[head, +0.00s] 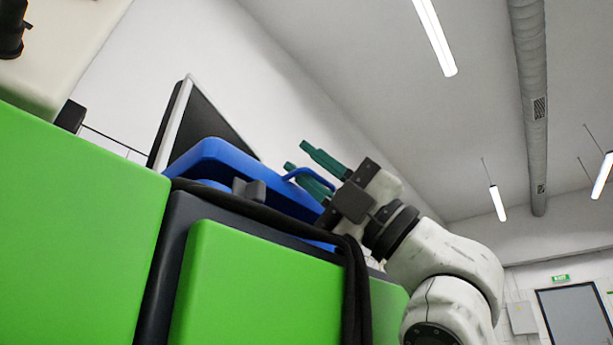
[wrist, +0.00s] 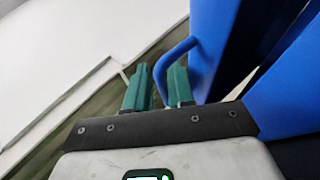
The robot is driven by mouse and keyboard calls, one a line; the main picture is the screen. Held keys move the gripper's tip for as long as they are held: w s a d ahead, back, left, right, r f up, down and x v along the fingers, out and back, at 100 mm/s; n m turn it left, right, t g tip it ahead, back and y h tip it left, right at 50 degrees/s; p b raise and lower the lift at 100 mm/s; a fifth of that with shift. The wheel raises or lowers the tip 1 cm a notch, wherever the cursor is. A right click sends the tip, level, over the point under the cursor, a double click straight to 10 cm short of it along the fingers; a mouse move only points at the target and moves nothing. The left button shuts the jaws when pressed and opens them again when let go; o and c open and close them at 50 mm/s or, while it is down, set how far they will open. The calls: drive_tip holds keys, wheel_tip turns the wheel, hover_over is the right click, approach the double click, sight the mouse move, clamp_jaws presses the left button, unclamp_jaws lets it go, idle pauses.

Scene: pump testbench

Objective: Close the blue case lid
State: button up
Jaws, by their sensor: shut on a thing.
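The blue case (head: 215,158) sits on top of the green and black bench, seen from below in the head view. In the wrist view, one blue panel (wrist: 212,40) with a looped blue handle (wrist: 178,52) stands apart from another blue part (wrist: 285,95), with a dark gap between them. The panel appears to be the lid, partly open. My gripper (head: 297,156) is at the right end of the case. Its green fingers (wrist: 160,75) are on either side of the handle, shut on it. The case's inside is mostly hidden.
A dark screen with a pale frame (head: 180,115) stands behind the case. Green bench panels (head: 265,290) and a black cable (head: 345,265) lie below it. A grey clip-like part (head: 249,190) is at the case's front. The space above my gripper is clear.

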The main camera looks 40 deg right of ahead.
drive_tip(key=shift+s, duration=0.25)
drive_tip(key=shift+s+d+f, duration=0.1)
drive_tip(key=shift+d+f, duration=0.05)
drive_tip(key=shift+d, duration=0.1)
drive_tip(key=shift+b+v, duration=1.2)
drive_tip(key=shift+v, duration=3.95)
drive_tip(key=shift+a, duration=0.15)
